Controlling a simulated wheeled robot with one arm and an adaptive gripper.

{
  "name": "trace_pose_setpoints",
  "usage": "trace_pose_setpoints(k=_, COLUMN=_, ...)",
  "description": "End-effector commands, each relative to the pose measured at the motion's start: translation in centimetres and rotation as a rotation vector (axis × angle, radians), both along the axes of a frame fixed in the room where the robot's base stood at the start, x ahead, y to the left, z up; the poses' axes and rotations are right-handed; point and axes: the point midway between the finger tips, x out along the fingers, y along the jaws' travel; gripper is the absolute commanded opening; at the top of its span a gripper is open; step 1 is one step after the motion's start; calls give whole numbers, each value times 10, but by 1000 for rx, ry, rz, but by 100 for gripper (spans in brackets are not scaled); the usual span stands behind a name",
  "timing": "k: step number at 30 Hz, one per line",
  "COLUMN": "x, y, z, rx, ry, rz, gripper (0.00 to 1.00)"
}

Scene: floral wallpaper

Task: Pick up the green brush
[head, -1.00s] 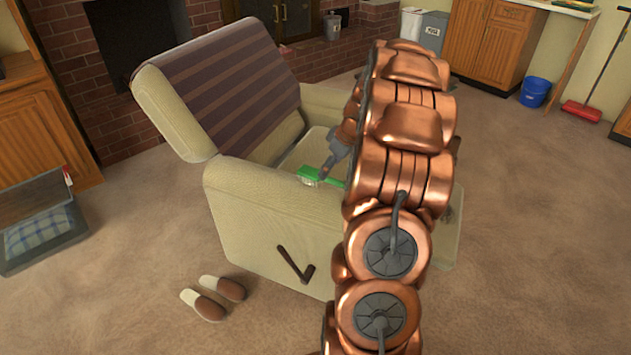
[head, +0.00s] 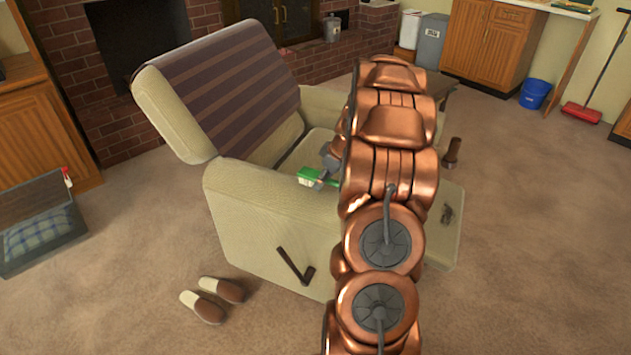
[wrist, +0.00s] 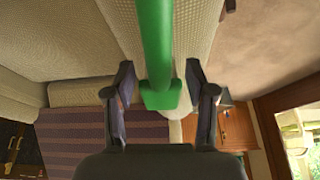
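The green brush (head: 309,177) lies on or just above the seat area of the beige armchair (head: 262,220) in the head view. Its pale bristles show at the left end, and its handle runs right, behind my arm. In the wrist view the green brush (wrist: 156,45) comes down from the top edge, with its near end between my gripper's two dark fingers. My gripper (wrist: 161,88) is open, with a gap on both sides of the brush. In the head view my gripper (head: 324,178) is right at the brush, partly hidden by my arm.
The armchair's back carries a striped cloth (head: 225,90), and a lever (head: 295,266) sticks out of its side. Slippers (head: 215,298) lie on the carpet in front. An open case (head: 45,250) stands at left, a blue bucket (head: 535,93) at back right.

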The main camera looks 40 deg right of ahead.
Motion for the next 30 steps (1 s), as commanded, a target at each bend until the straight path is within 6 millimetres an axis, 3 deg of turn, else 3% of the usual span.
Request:
trace_pose_setpoints(k=1, x=0, y=0, z=0, rx=0, ry=0, rz=0, gripper=47)
trace_pose_setpoints(k=14, x=0, y=0, z=0, rx=0, ry=0, rz=0, gripper=3)
trace_pose_setpoints(k=23, x=0, y=0, z=3, rx=-1, ry=-1, rz=0, gripper=3)
trace_pose_setpoints(k=30, x=1, y=0, z=25, rx=-1, ry=-3, rz=1, gripper=3)
